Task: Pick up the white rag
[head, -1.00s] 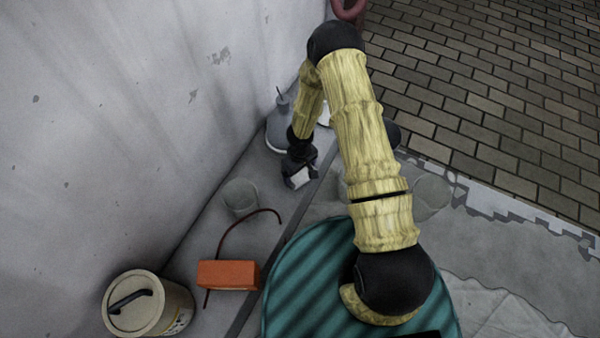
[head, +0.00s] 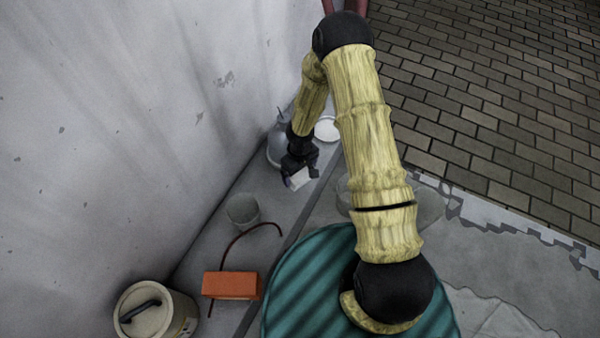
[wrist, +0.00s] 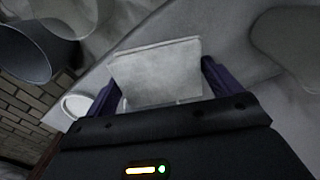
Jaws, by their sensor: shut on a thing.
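The white rag (head: 299,178) is a small pale, flat-looking piece at the end of my arm in the head view. In the wrist view the rag (wrist: 160,75) fills the space between the two dark purple fingers. My gripper (head: 298,165) is shut on it, near the foot of the wall. The fingertips of my gripper (wrist: 160,85) are partly hidden behind the rag in the wrist view. I cannot tell how high the rag is above the floor.
A grey conical can (head: 277,148) and a white disc (head: 327,129) are just beyond my gripper. Nearer are a grey bucket (head: 242,209), an orange block (head: 231,286) by a dark red curved rod (head: 235,243), and a lidded beige tin (head: 160,318). The wall (head: 130,130) bounds the left.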

